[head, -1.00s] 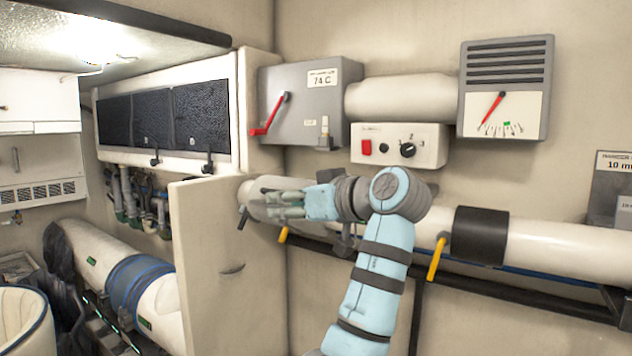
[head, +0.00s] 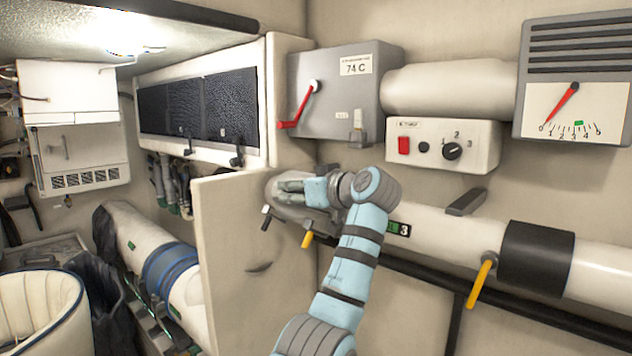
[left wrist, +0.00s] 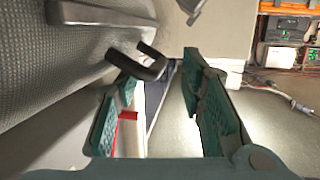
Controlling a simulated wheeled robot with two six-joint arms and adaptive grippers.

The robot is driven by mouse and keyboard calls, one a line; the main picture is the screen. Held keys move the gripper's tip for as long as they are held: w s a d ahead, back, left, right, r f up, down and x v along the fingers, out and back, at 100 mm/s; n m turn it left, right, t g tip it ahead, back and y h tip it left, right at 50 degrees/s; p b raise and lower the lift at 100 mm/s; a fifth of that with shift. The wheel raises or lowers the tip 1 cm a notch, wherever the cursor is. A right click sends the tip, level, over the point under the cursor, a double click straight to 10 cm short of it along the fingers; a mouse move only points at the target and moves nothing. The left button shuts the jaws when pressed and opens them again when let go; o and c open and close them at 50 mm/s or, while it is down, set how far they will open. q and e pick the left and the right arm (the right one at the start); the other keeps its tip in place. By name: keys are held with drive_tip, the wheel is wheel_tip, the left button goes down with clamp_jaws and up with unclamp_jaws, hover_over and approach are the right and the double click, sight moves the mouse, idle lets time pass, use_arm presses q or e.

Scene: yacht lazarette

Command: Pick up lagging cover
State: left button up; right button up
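My left gripper (head: 292,190) is at the grey, rounded sleeve (head: 286,212) around the left end of the wall pipe. This sleeve looks like the lagging cover, though I cannot be sure; the gripper and arm hide part of it. In the left wrist view, the gripper's green fingers (left wrist: 160,115) stand apart. A dark bent handle (left wrist: 140,62) shows ahead of them, beside a grey textured surface (left wrist: 80,45). I see nothing clamped between the fingers. My right gripper is not in view.
The pipe (head: 440,232) runs right along the wall, with a black band (head: 535,257) and yellow lever (head: 482,280). A cream panel (head: 232,270) stands close by the gripper. Above are a grey box with a red lever (head: 300,105) and a switch box (head: 470,146).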

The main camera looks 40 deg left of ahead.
use_arm(q)
drive_tip(key=shift+w+a+f, duration=0.25)
drive_tip(key=shift+w+a, duration=0.3)
drive_tip(key=shift+a, duration=0.1)
drive_tip(key=shift+s, duration=0.3)
drive_tip(key=shift+s+r, duration=0.1)
drive_tip(key=shift+c, duration=1.2)
drive_tip(key=c, duration=0.3)
drive_tip(key=shift+d, duration=0.1)
clamp_jaws()
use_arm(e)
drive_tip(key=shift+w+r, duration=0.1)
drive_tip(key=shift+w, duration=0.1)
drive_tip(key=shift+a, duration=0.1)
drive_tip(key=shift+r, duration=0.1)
